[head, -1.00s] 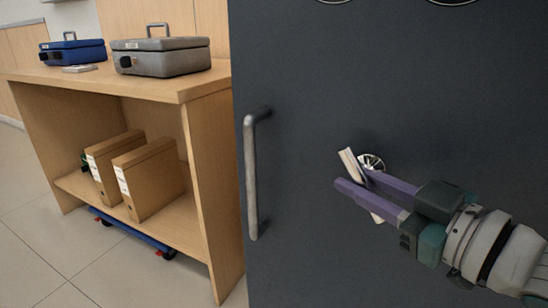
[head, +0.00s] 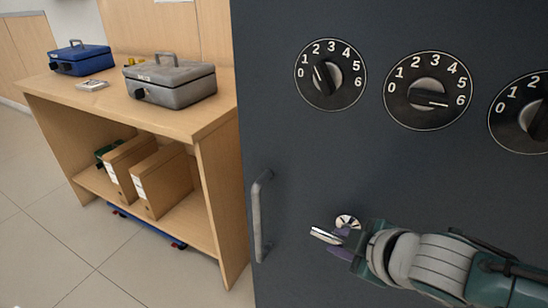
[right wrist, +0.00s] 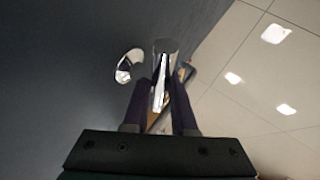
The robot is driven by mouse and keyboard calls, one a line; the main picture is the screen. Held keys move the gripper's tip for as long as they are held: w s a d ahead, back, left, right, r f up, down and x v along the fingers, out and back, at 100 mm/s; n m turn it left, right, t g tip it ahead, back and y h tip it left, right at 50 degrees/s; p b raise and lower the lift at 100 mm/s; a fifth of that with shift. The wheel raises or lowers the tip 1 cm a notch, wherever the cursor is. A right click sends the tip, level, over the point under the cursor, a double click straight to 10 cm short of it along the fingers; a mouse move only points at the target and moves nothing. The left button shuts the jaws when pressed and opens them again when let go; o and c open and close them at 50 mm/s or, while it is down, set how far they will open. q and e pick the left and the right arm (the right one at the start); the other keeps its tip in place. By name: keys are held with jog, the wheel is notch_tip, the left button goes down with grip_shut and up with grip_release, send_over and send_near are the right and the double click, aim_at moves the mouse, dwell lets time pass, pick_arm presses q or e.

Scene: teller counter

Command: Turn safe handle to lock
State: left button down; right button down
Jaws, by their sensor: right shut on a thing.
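The dark grey safe door (head: 290,150) fills the right of the head view. Its shiny lever handle (head: 324,235) sits low on the door, beside a round chrome rose (head: 347,221). My right gripper (head: 333,243) is shut on the lever, with its purple fingers partly hidden behind it and the wrist. In the right wrist view the bright lever (right wrist: 161,85) stands between the two dark fingers (right wrist: 160,95), and the rose (right wrist: 129,66) is just left of them. The lever's exact angle is hard to tell. My left gripper is not in view.
A vertical grey pull bar (head: 257,215) stands out from the door left of the lever. Several numbered dials, such as one dial (head: 330,75), are above. A wooden shelf unit (head: 215,190) with a grey cash box (head: 170,80) and a blue one (head: 80,58) stands left.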

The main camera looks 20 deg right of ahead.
jog(key=shift+r+g+h+p, duration=0.1)
jog(key=shift+g+h+p, duration=0.3)
jog(key=shift+g+p, duration=0.15)
jog(key=shift+n, duration=0.3)
jog(key=shift+s, duration=0.1)
jog(key=c, duration=0.7)
grip_release()
jog(key=shift+c, duration=0.2)
